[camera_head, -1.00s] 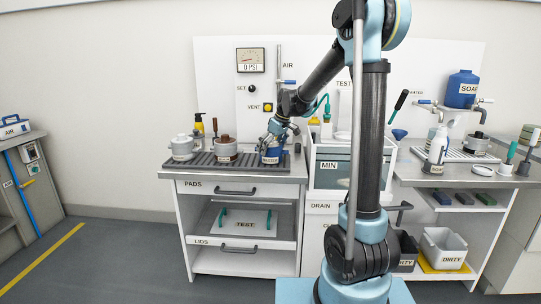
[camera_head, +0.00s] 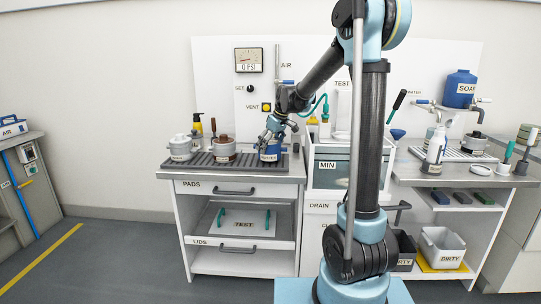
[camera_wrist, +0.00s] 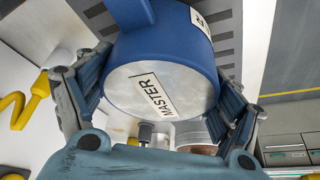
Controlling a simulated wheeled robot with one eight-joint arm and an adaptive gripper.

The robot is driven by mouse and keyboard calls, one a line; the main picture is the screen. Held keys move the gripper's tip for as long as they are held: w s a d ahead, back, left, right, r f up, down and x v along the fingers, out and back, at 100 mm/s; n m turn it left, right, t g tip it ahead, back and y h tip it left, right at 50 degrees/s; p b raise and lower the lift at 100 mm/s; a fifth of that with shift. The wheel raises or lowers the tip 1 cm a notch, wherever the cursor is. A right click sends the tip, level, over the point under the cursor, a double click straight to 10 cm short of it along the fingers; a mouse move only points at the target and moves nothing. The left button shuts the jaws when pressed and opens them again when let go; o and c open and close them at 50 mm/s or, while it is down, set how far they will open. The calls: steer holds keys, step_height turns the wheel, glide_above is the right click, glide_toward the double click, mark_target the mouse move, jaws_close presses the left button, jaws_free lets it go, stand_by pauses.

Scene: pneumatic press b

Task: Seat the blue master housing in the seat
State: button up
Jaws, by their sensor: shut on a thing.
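The blue master housing (camera_head: 271,151) is at the right part of the dark grooved rack on the left counter. In the wrist view the housing (camera_wrist: 165,60) fills the upper middle, its pale round face with a MASTER label towards the camera. My gripper (camera_head: 272,142) is shut on it, with one finger on each side of its blue wall. The wrist view also shows my gripper (camera_wrist: 162,92). I cannot tell whether the housing's underside touches the rack. I cannot make out the seat for certain.
The rack (camera_head: 202,169) also carries a grey pot (camera_head: 180,147) and a brown-topped pot (camera_head: 223,150) left of the housing. A tank marked MIN (camera_head: 345,169) stands to the right. A gauge (camera_head: 250,60) and yellow VENT button (camera_head: 266,107) are on the back panel.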

steer(key=shift+r, duration=1.9)
